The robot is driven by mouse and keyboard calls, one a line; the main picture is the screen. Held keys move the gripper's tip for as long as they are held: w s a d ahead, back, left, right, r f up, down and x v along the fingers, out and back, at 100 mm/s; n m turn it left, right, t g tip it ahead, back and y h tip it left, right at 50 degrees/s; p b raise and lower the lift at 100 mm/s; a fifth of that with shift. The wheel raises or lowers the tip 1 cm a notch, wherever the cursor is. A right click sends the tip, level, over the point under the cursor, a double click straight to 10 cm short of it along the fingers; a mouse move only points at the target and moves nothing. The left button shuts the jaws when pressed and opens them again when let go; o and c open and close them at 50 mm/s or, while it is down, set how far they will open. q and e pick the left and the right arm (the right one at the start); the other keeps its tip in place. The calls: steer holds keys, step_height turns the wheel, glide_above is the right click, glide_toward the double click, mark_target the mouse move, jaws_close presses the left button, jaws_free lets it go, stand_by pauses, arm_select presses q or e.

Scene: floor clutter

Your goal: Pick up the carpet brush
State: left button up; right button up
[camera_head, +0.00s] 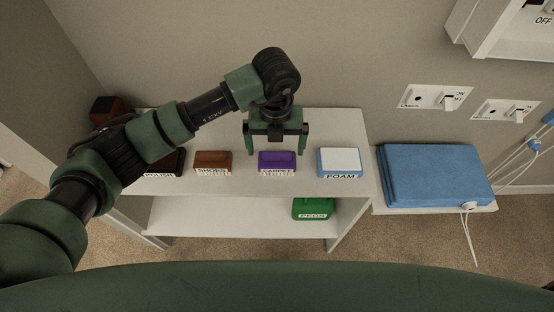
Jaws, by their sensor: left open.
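The carpet brush (277,164) is a purple block with pale bristles and a "CARPET" label. It stands on the top shelf of a white shelf unit. My left gripper (277,150) points down above and around it in the picture, with its two green fingers apart. One finger shows to the left of the brush and one to the right. I cannot tell whether the fingers touch the brush or how far above it they are. My right gripper does not show.
On the same white shelf (340,125) stand a brown shoes brush (213,161), a blue-and-white foam block (339,162) and a dark brush (165,163), partly hidden by my arm. A green box (313,208) sits on the lower shelf. A folded blue pad (435,174) lies at right.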

mark_target(277, 152)
arm_select(q)
step_height(277, 152, down, 4)
steer(key=shift+d+r+p, duration=0.1)
steer(key=shift+d+p, duration=0.05)
steer(key=shift+p, duration=0.35)
steer(key=shift+f, duration=0.5)
steer(key=c, duration=1.1)
steer(key=shift+c, duration=0.2)
steer(key=shift+r, duration=0.15)
step_height(277, 152, up, 20)
steer(key=b, duration=0.2)
